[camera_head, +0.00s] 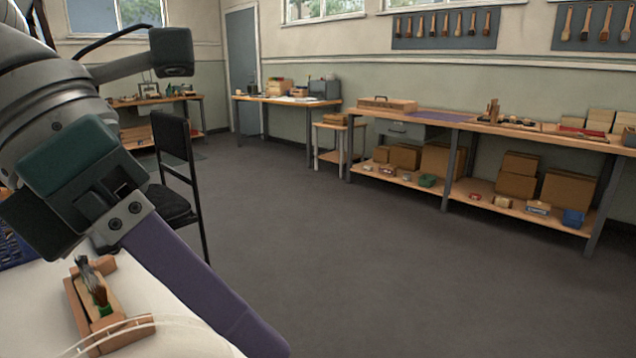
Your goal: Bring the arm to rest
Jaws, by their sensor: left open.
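My left gripper (128,118) is at the upper left, raised above a white surface (180,335). Its jaws are open and I see nothing held between them. A wooden holder (88,322) lies on the white surface below the gripper, apart from it. Dark and brown bristle tufts (98,290) and a small green part show in the holder. A pale thin curved strand crosses its near end. My right gripper is out of view.
A long purple bar (205,290) slants along the white surface's right edge. A black chair (175,165) stands behind the gripper. A workbench (455,122) with boxes and tools runs along the right wall. The grey floor (340,250) between is clear.

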